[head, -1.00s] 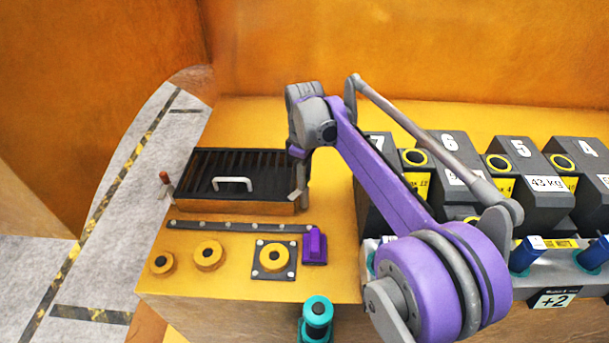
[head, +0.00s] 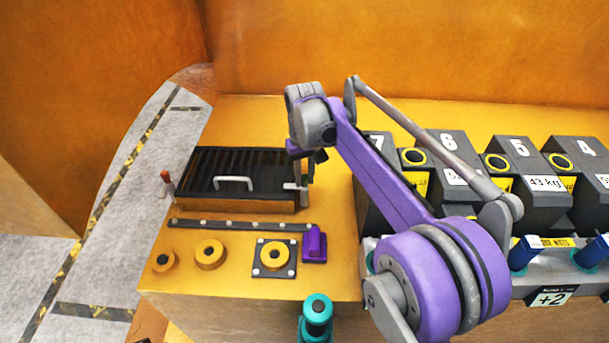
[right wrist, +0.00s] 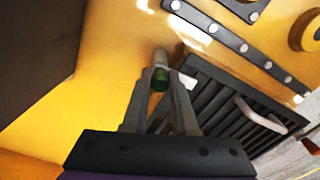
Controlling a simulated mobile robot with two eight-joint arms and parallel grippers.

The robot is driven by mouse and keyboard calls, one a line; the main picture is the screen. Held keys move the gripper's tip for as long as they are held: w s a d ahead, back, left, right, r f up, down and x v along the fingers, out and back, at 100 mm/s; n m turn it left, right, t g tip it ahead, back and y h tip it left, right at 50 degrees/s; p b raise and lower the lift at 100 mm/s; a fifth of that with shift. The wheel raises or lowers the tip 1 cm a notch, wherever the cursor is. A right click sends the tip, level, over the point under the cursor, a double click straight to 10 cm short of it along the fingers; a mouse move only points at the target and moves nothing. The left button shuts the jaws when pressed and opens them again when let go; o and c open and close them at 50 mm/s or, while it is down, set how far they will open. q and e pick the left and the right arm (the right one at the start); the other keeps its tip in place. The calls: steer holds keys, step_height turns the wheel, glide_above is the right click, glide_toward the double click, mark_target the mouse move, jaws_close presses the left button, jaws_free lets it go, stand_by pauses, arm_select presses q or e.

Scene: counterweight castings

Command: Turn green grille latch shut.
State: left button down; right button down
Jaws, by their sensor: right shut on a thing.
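The black grille (head: 238,166) with a white handle (head: 233,183) lies flat in a yellow bench, its slatted cover down. The green latch (head: 304,181) is at its right end. In the right wrist view the latch's green knob (right wrist: 160,79) sits between my fingers, with a pale lever end beside the grille. My right gripper (right wrist: 161,92) is shut on the green latch, reaching down from above; its fingers partly hide the latch in the head view. My left gripper is not in view.
A red-tipped latch (head: 165,178) stands at the grille's left end. In front are a dark strip (head: 240,227), yellow rings (head: 209,254) and a purple block (head: 314,244). Numbered dark castings (head: 525,175) stand to the right. A teal cylinder (head: 317,312) is at the front edge.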

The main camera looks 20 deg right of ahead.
mark_target(304, 176)
steer(key=shift+m, duration=0.4)
steer(key=c, duration=0.7)
jaws_free()
step_height(304, 176, up, 11)
steer(key=p, duration=0.1)
steer(key=shift+f, duration=0.1)
stand_by(0.3)
